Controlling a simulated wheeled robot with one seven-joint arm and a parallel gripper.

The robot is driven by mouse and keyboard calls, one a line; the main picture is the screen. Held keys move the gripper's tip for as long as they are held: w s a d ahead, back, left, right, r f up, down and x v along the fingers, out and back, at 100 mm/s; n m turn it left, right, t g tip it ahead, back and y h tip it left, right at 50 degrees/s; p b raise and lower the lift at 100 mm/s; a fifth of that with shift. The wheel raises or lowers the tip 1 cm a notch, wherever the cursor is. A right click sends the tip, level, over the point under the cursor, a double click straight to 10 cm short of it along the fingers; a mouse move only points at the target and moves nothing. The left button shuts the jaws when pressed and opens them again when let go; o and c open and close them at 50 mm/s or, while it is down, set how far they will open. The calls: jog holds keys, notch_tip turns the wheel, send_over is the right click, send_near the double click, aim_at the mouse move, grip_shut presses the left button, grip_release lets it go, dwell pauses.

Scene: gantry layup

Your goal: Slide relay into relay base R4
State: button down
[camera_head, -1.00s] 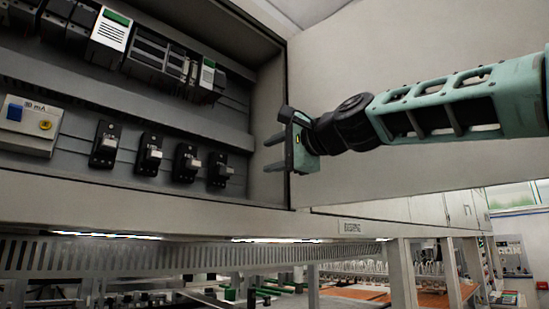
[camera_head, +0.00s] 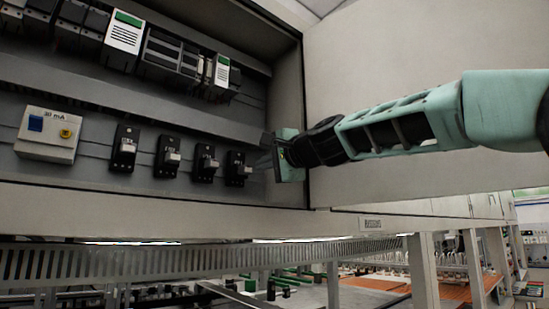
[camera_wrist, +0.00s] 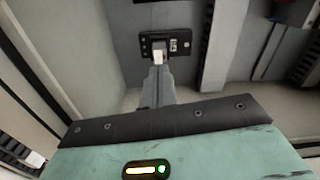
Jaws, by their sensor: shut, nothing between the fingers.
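Several black relay bases stand in a row on the lower rail of the cabinet, each with a pale block on its front. The rightmost relay base (camera_head: 237,170) is closest to my gripper (camera_head: 261,163), which is just right of it. In the wrist view this base (camera_wrist: 180,42) is on the back panel, with a partly legible white label. A white block (camera_wrist: 158,57) on it sits right at the tips of my gripper (camera_wrist: 157,72). The fingers are together with nothing between them; whether they touch the block I cannot tell. I cannot identify a separate loose relay.
A white device with a blue button and a yellow button (camera_head: 48,135) is left of the bases. A row of modules (camera_head: 172,53) is on the rail above. The cabinet's right side wall (camera_head: 289,120) is close to my gripper. A grey ledge (camera_head: 150,215) runs below.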

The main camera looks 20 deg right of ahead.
aim_at(248, 169)
jog(key=shift+p+x, duration=0.3)
jog(key=shift+x, duration=1.6)
jog(key=shift+w, duration=0.25)
jog(key=shift+s, duration=0.1)
jog(key=b+v, duration=1.1)
jog(key=v, duration=0.9)
